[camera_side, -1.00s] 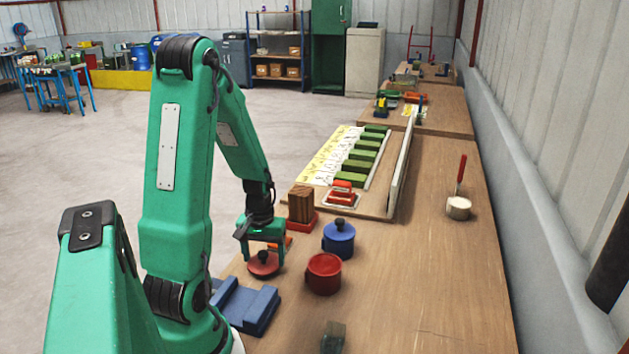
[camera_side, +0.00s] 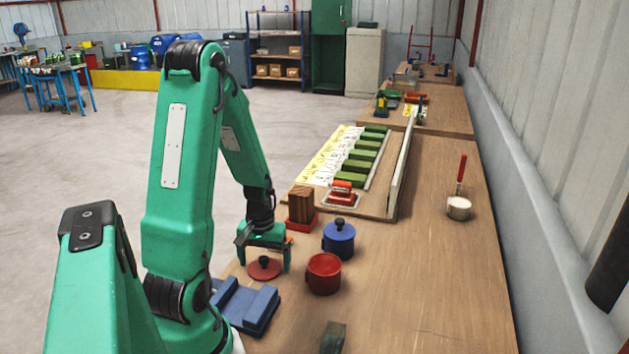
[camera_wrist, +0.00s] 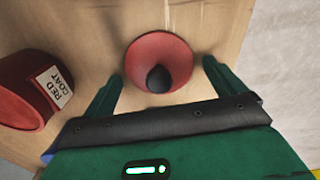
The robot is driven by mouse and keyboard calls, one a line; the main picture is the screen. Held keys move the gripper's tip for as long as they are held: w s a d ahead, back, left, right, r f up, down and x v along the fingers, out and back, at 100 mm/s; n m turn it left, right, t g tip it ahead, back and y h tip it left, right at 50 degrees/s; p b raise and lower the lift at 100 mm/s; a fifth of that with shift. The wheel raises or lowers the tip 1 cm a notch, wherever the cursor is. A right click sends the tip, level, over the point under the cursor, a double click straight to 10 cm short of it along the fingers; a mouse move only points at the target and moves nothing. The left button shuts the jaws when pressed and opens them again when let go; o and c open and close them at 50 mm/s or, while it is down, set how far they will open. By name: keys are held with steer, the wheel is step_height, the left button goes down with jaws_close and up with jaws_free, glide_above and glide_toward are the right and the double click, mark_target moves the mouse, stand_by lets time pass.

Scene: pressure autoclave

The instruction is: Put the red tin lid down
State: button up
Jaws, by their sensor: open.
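The red tin lid (camera_side: 264,268) with its black knob lies on the bench, left of the red tin (camera_side: 323,274). In the wrist view the lid (camera_wrist: 145,48) lies flat on the wood with its knob up. My gripper (camera_side: 266,264) is open and low over the lid, its fingers apart on either side. In the wrist view my gripper (camera_wrist: 162,76) shows bench or lid between each finger and the knob, so it holds nothing. The red tin (camera_wrist: 25,90), labelled RED COAT, stands at the left there.
A blue lidded pot (camera_side: 339,241) stands just behind the red tin. A wooden block on a red base (camera_side: 301,206) is behind my gripper. A blue cradle (camera_side: 245,304) lies in front, with a small dark green block (camera_side: 333,337) nearby.

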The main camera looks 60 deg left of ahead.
mark_target(267, 258)
steer(key=shift+r, duration=0.15)
step_height(267, 258, up, 12)
stand_by(0.9)
stand_by(0.5)
steer(key=d+r+m+t, duration=0.2)
steer(key=d+r+m, duration=0.1)
steer(key=d, duration=0.4)
steer(key=w+d+r+m+t, duration=0.1)
steer(key=d+r+m, duration=0.3)
steer(key=d, duration=0.4)
steer(key=d+r+m+t, duration=0.2)
steer(key=d+r+m, duration=0.1)
steer(key=d+r, duration=0.2)
steer(key=shift+w+d+m+t, duration=0.3)
steer(key=shift+d+m, duration=0.1)
steer(key=shift+d, duration=0.75)
